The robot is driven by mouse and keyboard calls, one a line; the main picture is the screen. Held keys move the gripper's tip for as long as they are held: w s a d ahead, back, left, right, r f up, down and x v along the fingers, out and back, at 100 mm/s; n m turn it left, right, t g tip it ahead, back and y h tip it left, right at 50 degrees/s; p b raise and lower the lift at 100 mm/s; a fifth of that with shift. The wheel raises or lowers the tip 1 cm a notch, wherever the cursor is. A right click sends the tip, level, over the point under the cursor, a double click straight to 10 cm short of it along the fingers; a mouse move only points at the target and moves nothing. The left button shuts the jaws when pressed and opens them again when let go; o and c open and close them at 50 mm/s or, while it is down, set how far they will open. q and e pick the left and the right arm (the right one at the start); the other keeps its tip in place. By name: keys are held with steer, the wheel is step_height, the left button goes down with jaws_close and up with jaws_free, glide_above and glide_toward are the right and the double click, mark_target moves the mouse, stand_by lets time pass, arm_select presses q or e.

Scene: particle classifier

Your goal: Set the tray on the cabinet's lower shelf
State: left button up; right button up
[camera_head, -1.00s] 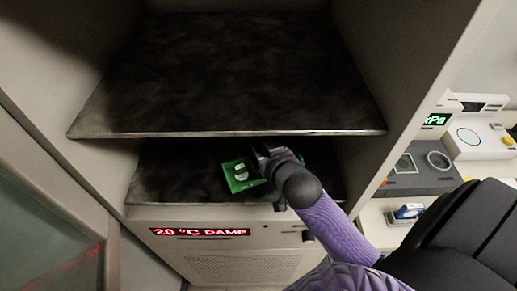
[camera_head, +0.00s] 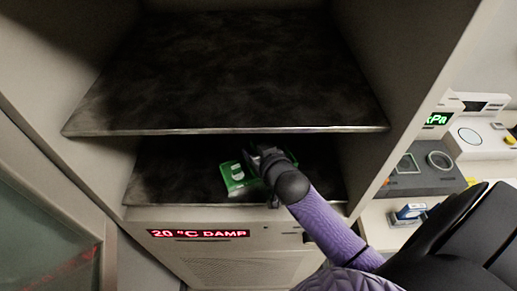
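The green tray (camera_head: 236,179) is in the lower bay of the cabinet, at or just above the dark lower shelf (camera_head: 160,185). It carries a small white-marked item on its left part. My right gripper (camera_head: 262,172) is at the tray's right side, reaching in from the front right. The gripper and wrist hide the right part of the tray. I cannot see whether the fingers are closed on its rim, nor whether the tray's underside touches the shelf. My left gripper is out of view.
The upper shelf (camera_head: 230,80) is empty and overhangs the lower bay. Cabinet walls close in both sides. A red display (camera_head: 199,233) reads "20 °C DAMP" below. Instruments (camera_head: 425,172) and a small blue box (camera_head: 411,211) stand at right. The lower shelf's left part is clear.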

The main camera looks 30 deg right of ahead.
steer(key=shift+s+r, duration=0.2)
steer(key=shift+r, duration=0.05)
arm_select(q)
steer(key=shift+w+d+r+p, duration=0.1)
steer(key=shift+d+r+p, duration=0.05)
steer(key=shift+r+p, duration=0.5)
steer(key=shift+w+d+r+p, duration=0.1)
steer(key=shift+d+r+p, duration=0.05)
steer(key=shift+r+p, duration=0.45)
arm_select(e)
steer(key=v, duration=1.1)
steer(key=shift+s, duration=0.25)
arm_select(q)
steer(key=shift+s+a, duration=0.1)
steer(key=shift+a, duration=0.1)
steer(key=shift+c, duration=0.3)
arm_select(e)
steer(key=shift+a, duration=0.1)
